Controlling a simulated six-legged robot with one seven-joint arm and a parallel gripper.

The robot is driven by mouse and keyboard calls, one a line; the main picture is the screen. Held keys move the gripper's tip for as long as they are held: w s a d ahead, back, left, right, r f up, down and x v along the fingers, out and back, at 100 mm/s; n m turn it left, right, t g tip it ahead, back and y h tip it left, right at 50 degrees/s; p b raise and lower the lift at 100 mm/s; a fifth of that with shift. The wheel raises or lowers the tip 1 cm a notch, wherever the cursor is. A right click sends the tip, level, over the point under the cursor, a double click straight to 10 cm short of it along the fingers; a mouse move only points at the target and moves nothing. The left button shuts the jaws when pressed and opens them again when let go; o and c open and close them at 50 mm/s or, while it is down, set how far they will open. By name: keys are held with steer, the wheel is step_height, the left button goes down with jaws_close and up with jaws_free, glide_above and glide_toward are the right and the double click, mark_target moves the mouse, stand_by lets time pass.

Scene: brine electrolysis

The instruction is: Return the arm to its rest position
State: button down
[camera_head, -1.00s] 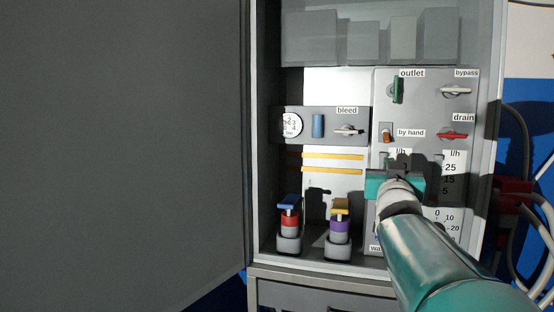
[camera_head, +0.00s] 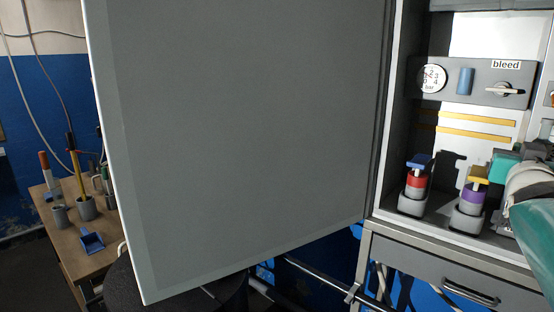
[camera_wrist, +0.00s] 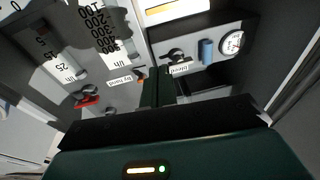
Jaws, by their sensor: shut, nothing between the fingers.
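My gripper (camera_head: 536,152) is at the right edge of the head view, in front of the open cabinet, with my teal and white arm cut off by the frame edge. In the wrist view my gripper (camera_wrist: 160,86) is shut and empty, pointing at the cabinet's inner panels. The arm is extended toward the cabinet.
A large grey cabinet door (camera_head: 240,130) stands open across the middle. A wooden table (camera_head: 66,255) with cups is at left.

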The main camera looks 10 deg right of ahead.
steer(key=a+f+n+g+y, duration=0.25)
steer(key=a+f+y, duration=0.25)
steer(key=a+f, duration=0.5)
steer(key=a+f+n+g+y, duration=0.1)
steer(key=a+f+n+y, duration=0.35)
steer(key=a, duration=0.95)
steer(key=s+a+f+n+g+y, duration=0.1)
steer(key=s+a+f+g+y, duration=0.3)
steer(key=s+a+f, duration=0.7)
step_height(320, 180, down, 3)
steer(key=a+g, duration=0.1)
steer(key=a, duration=0.1)
steer(key=shift+s+a+f+n, duration=0.15)
steer(key=shift+s+a+n, duration=0.15)
steer(key=shift+s+a, duration=0.1)
